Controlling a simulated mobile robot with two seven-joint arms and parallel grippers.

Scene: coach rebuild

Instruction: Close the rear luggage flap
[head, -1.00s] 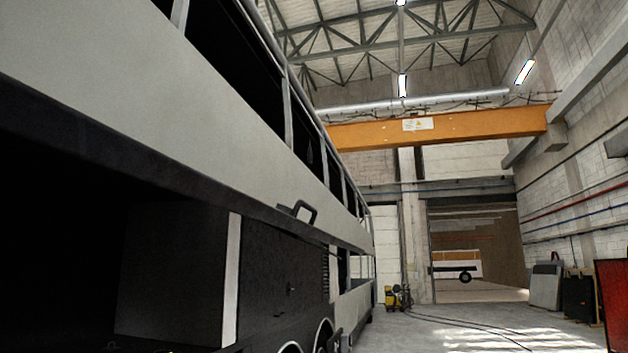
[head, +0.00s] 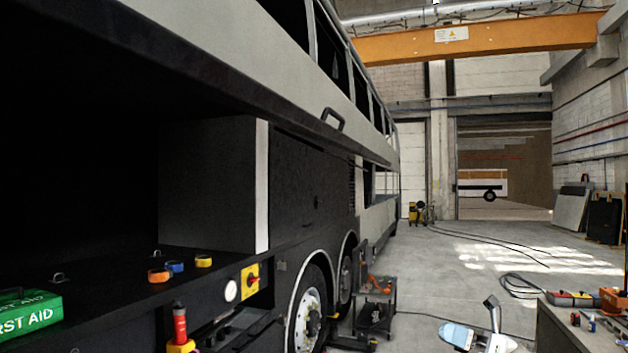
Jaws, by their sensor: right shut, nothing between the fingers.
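The bus stands along the left of the head view with its luggage bay open. The luggage flap (head: 215,88) appears raised above the opening, its dark edge running along the top of the bay. A black handle (head: 333,118) sticks out near the far end of that edge. My right gripper (head: 491,304) is low in the picture, right of the bus and well apart from the flap and handle. It is shut and empty. My left gripper is not in view.
A green first aid box (head: 30,314) and several coloured rings lie on the bay floor (head: 110,290). A tool trolley (head: 374,305) stands by the wheels. A workbench (head: 568,335) with tools is at the lower right. Cables cross the otherwise open floor (head: 460,255).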

